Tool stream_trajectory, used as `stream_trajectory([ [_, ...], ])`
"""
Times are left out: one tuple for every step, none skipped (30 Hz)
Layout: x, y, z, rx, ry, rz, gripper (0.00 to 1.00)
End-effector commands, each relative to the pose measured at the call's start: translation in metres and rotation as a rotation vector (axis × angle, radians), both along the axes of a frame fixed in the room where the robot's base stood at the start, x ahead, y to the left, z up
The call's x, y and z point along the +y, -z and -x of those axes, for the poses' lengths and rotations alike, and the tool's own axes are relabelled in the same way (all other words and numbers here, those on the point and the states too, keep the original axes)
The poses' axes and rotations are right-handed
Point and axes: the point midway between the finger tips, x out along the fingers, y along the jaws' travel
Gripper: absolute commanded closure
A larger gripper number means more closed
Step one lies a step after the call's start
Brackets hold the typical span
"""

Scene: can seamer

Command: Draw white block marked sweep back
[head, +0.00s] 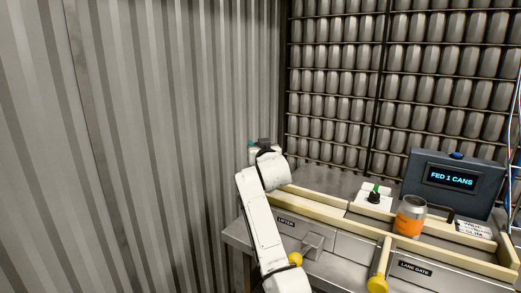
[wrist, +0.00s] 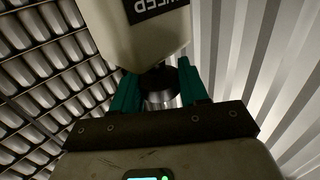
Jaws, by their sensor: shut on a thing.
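The white block (wrist: 137,40) fills the top of the wrist view. A black label on it with white letters, upside down and cut off by the frame, reads like the end of SWEEP. My gripper (wrist: 158,90) has teal fingers, which are closed on a dark round knob with a metal stem below the block. In the head view my gripper (head: 259,143) is at the far left end of the bench, mostly hidden behind my white wrist. The block cannot be made out clearly there.
Pale rails run along the bench (head: 232,234) with an orange-banded can (head: 410,216) between them. A lifter lever (head: 295,258) and a lane gate lever (head: 377,283) have yellow knobs. The display (head: 452,178) reads FED 1 CANS. A corrugated wall (head: 150,130) stands left.

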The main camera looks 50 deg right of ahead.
Motion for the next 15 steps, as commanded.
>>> stream_trajectory([
  [0.0022, -0.0084, -0.0026, -0.012, -0.006, 0.009, 1.0],
  [0.0024, -0.0087, -0.0028, -0.012, -0.006, 0.009, 1.0],
  [0.0026, -0.0089, -0.003, -0.013, -0.007, 0.01, 1.0],
  [0.0028, -0.0091, -0.0032, -0.013, -0.007, 0.01, 1.0],
  [0.003, -0.0092, -0.0033, -0.013, -0.008, 0.01, 1.0],
  [0.0031, -0.0092, -0.0034, -0.013, -0.008, 0.01, 1.0],
  [0.0033, -0.0093, -0.0035, -0.014, -0.009, 0.01, 0.55],
  [0.0035, -0.0095, -0.0036, -0.014, -0.009, 0.01, 0.52],
  [0.0036, -0.0096, -0.0037, -0.014, -0.009, 0.01, 0.48],
  [0.0036, -0.0096, -0.0037, -0.014, -0.009, 0.01, 0.45],
  [0.0036, -0.0095, -0.0035, -0.014, -0.009, 0.01, 0.43],
  [0.0035, -0.0093, -0.0035, -0.014, -0.009, 0.01, 0.39],
  [0.0033, -0.009, -0.0033, -0.013, -0.008, 0.01, 0.36],
  [0.0032, -0.0085, -0.0032, -0.012, -0.008, 0.009, 0.34],
  [0.003, -0.0077, -0.0031, -0.011, -0.008, 0.008, 0.34],
])
